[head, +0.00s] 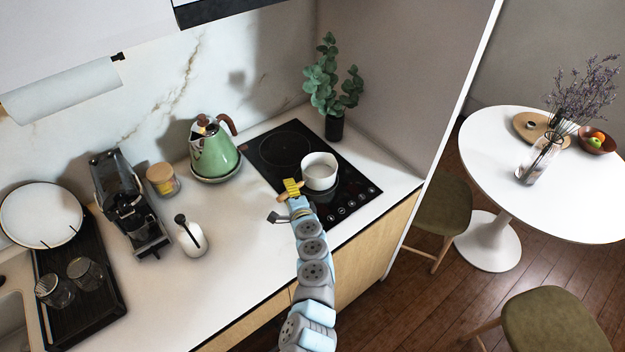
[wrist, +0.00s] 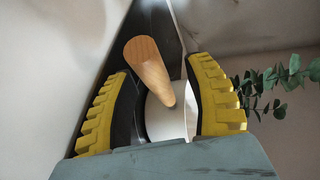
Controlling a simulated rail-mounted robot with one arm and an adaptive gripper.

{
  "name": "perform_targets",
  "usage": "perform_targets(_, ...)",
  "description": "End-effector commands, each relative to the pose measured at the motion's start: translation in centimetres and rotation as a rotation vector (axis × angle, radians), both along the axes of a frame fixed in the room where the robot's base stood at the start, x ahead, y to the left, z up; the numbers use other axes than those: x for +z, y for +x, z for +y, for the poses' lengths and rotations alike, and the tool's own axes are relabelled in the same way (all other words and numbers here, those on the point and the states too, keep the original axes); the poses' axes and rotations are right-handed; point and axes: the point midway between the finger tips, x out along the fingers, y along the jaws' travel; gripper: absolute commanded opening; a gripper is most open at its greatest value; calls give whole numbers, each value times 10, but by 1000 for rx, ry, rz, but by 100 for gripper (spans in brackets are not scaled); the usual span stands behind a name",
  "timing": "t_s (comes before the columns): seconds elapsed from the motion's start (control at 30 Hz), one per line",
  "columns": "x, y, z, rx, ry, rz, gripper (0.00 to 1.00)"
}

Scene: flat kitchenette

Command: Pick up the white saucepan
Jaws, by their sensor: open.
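The white saucepan (head: 320,171) stands upright on the black hob, toward its right side. Its light wooden handle points toward my gripper and is mostly hidden by it in the head view. In the wrist view the wooden handle (wrist: 148,68) runs between the two yellow ridged fingers, with part of the white pan (wrist: 165,118) beyond it. My gripper (head: 290,188) is open around the handle, just left of the pan; the fingers (wrist: 164,95) look apart from the handle on both sides.
The black hob (head: 284,150) lies in the white counter. A green kettle (head: 213,150) stands to the left, and a plant in a dark pot (head: 334,127) stands behind the pan. A white bottle (head: 191,238) and a coffee machine (head: 131,213) are farther left.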

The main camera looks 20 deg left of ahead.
Motion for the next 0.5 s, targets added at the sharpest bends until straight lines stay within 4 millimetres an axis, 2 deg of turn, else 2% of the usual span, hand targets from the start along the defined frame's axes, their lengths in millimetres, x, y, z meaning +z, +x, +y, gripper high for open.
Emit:
perform_targets(0.3,-1,1,1,0,-1,2,53)
perform_targets(0.37,-1,1,1,0,-1,2,39)
perform_targets(0.5,-1,1,1,0,-1,1,0)
